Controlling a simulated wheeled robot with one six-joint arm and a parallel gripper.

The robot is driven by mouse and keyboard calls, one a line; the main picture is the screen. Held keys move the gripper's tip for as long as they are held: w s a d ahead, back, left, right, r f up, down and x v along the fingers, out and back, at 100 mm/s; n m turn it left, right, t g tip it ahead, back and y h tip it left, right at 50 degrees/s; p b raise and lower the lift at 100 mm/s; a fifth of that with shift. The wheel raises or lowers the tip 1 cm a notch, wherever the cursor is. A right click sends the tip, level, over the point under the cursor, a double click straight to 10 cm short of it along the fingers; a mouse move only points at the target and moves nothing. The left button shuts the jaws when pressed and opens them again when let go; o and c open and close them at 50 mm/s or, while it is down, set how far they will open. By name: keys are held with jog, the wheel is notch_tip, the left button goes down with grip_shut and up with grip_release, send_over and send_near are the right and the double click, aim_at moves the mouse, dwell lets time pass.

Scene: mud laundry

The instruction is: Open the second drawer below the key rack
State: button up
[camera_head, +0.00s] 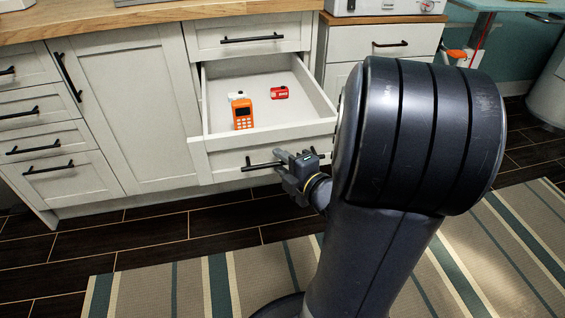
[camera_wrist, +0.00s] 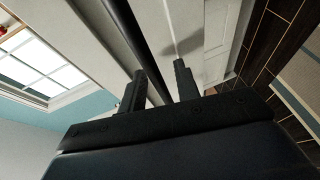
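The second drawer down (camera_head: 322,125) in the white cabinet stack is pulled well out, its inside showing in the head view. Its front carries a black bar handle (camera_head: 262,165). My gripper (camera_head: 284,160) is at the right part of this handle, and my arm hides the right end of the drawer front. In the wrist view the dark bar (camera_wrist: 128,28) runs between the two fingers of my gripper (camera_wrist: 159,72). The fingers stand apart, with a gap between the bar and the right finger. No key rack can be made out.
An orange handheld device (camera_head: 242,113), a red item (camera_head: 279,92) and a small white item (camera_head: 236,95) are in the drawer. The drawer above (camera_head: 216,39) is closed. A striped rug (camera_head: 200,285) lies on the dark floor, which is clear in front of the cabinets.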

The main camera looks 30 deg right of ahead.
jog(key=p+v, duration=0.3)
jog(key=v, duration=0.8)
dwell(0.5)
jog(key=shift+w+a+f, duration=0.1)
jog(key=shift+w, duration=0.05)
dwell(0.4)
jog(key=shift+b+x, duration=1.45)
jog(key=shift+x, duration=3.8)
